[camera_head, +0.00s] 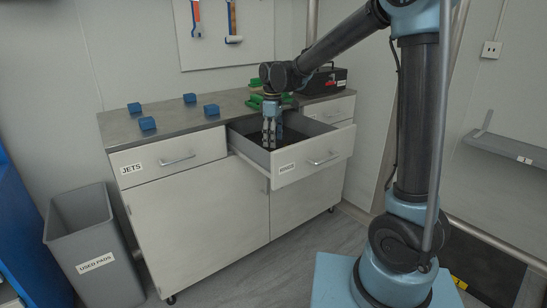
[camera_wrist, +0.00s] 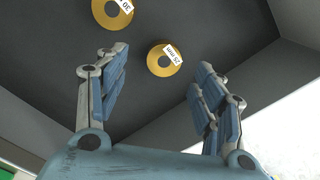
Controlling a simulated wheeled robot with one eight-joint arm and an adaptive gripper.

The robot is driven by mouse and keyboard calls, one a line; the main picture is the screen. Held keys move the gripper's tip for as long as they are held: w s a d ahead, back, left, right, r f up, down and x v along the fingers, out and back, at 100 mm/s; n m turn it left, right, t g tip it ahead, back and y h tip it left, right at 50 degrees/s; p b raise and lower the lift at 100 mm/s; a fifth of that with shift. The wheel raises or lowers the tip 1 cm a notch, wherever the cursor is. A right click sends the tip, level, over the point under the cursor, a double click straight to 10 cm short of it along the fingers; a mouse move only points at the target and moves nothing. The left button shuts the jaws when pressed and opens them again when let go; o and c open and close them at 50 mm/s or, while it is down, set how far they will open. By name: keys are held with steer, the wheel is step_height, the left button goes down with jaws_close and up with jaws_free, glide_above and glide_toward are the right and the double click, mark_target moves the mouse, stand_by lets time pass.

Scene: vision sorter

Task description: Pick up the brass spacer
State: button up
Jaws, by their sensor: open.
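Two brass spacers, flat rings with dark centres and white labels, lie on the dark floor of the open drawer (camera_head: 318,158). The nearer spacer (camera_wrist: 152,62) has a label that seems to read 25 mm. The other spacer (camera_wrist: 101,14) is cut off by the top edge of the wrist view, and its label shows 30. My gripper (camera_head: 269,140) is down in the drawer. In the wrist view my gripper (camera_wrist: 157,68) is open and empty, its fingers on either side of the nearer spacer. The head view does not show the spacers.
Drawer walls (camera_wrist: 285,85) stand close to the right of my gripper. On the cabinet top (camera_head: 170,115) are several blue blocks (camera_head: 147,123), green items (camera_head: 256,101) and a black toolbox (camera_head: 325,82). A grey bin (camera_head: 60,240) labelled USED PADS stands at left.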

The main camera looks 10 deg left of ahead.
steer(key=shift+s+f, duration=0.15)
steer(key=shift+f, duration=1.25)
steer(key=shift+s+f, duration=0.15)
steer(key=shift+f, duration=1.2)
steer(key=c, duration=1.4)
